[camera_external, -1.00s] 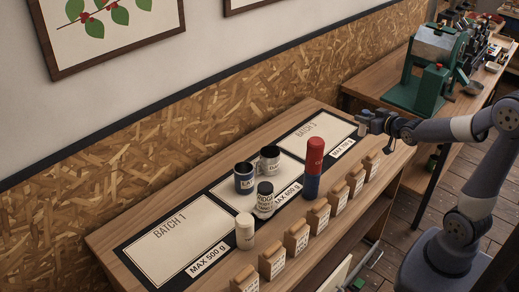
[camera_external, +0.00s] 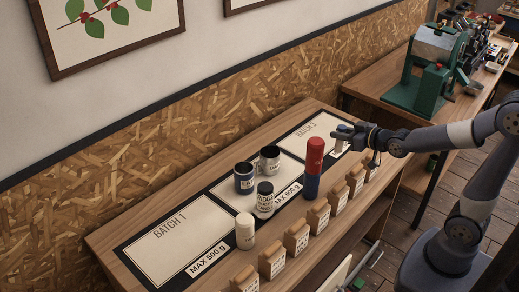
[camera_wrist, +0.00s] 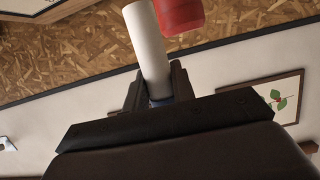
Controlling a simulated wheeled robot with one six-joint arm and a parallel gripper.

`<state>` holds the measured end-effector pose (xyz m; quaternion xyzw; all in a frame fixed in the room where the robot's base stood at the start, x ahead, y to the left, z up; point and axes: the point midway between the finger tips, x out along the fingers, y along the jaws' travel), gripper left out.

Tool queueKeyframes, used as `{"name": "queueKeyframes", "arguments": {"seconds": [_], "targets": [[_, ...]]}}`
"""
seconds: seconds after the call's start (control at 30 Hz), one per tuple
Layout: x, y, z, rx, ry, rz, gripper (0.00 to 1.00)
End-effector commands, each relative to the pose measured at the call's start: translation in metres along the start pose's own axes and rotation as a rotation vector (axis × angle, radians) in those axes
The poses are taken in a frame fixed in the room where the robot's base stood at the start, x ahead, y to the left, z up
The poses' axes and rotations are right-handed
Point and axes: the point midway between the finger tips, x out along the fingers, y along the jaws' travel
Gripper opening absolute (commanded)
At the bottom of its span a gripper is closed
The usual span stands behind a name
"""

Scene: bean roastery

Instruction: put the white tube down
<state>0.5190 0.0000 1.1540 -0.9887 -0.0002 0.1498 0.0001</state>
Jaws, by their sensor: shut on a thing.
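My gripper (camera_wrist: 155,92) is shut on a pale white tube (camera_wrist: 148,45), which sticks out past the fingers in the wrist view. In the external view my gripper (camera_external: 357,133) is above the Batch 3 end of the board, right of the tall red and blue cylinder (camera_external: 314,165).
Several small tan boxes (camera_external: 297,236) line the front edge. The Batch 1 panel (camera_external: 175,245) is mostly clear.

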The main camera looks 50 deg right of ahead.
Motion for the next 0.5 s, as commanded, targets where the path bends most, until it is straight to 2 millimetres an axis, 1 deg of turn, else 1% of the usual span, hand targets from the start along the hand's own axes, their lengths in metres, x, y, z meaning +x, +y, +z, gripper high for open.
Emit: {"name": "queueKeyframes", "arguments": {"seconds": [0.27, 0.5], "targets": [[0.002, 0.001, -0.003, 0.0, 0.001, 0.0, 0.03], [0.023, 0.006, -0.028, -0.005, 0.001, -0.01, 0.03]]}}
